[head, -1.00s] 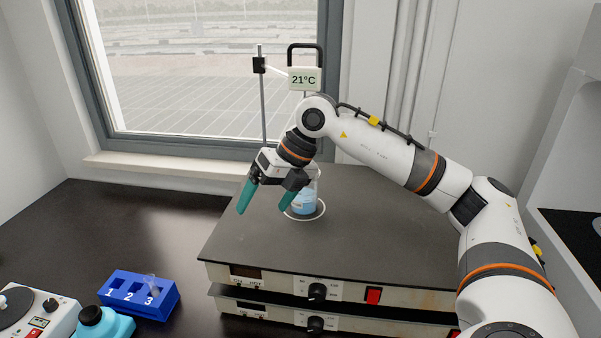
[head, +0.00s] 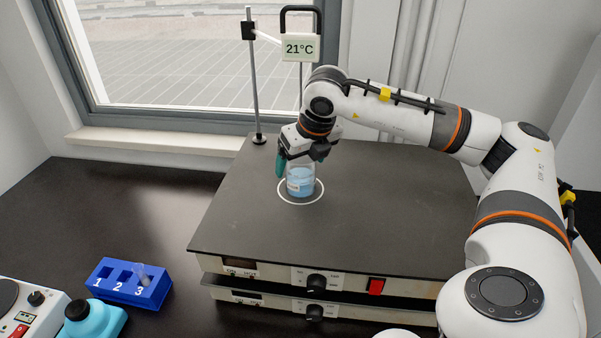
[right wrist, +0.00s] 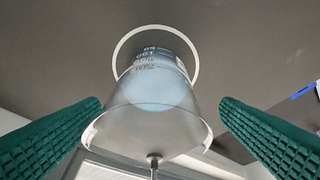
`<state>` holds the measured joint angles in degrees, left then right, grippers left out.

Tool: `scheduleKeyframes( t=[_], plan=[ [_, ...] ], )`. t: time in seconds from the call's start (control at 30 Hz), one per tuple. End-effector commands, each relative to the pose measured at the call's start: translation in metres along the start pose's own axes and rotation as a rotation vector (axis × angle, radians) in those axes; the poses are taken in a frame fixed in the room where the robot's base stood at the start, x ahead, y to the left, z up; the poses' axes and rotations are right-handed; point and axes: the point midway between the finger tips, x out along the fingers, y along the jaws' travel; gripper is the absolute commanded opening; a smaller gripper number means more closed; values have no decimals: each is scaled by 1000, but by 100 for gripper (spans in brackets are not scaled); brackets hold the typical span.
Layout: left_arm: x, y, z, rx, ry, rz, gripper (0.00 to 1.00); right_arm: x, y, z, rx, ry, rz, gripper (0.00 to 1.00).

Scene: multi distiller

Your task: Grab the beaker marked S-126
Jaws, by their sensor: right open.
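A clear beaker (head: 300,184) with blue liquid stands upright inside the white ring on the dark hotplate top. A label shows on its side, but I cannot read it. It also fills the middle of the right wrist view (right wrist: 153,95), with scale marks on its wall. My right gripper (head: 297,168) is open at the beaker's upper part. In the right wrist view its green fingers (right wrist: 160,105) lie on either side of the beaker, with gaps between them and the glass. My left gripper is not in view.
The hotplate (head: 390,215) has a stand rod (head: 254,90) and a 21°C display (head: 300,47) behind the beaker. A blue numbered rack (head: 128,284), a cyan bottle (head: 95,318) and a white device (head: 30,310) stand at the lower left. The hotplate top around the beaker is clear.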

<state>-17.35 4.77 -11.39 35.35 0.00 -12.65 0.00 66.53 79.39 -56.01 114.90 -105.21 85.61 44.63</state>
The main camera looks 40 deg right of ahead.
Motion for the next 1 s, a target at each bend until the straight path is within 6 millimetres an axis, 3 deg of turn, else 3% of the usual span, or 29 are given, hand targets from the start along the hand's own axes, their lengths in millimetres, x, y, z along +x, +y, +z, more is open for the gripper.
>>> scheduleKeyframes(
  t=[0.13, 0.3, 0.57, 0.9, 1.0],
  plan=[
    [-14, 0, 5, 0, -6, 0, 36, 20, 7, 1, 1, -5, 2, 86],
    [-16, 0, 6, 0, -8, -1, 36, 40, 6, 2, 1, -2, 0, 86],
    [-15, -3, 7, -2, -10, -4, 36, 44, 6, 2, 0, -1, 1, 86],
    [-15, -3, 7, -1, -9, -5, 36, 43, 6, 2, 0, -1, 0, 32],
    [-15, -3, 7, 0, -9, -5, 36, 43, 6, 2, 0, 1, 0, 32]
  ],
)
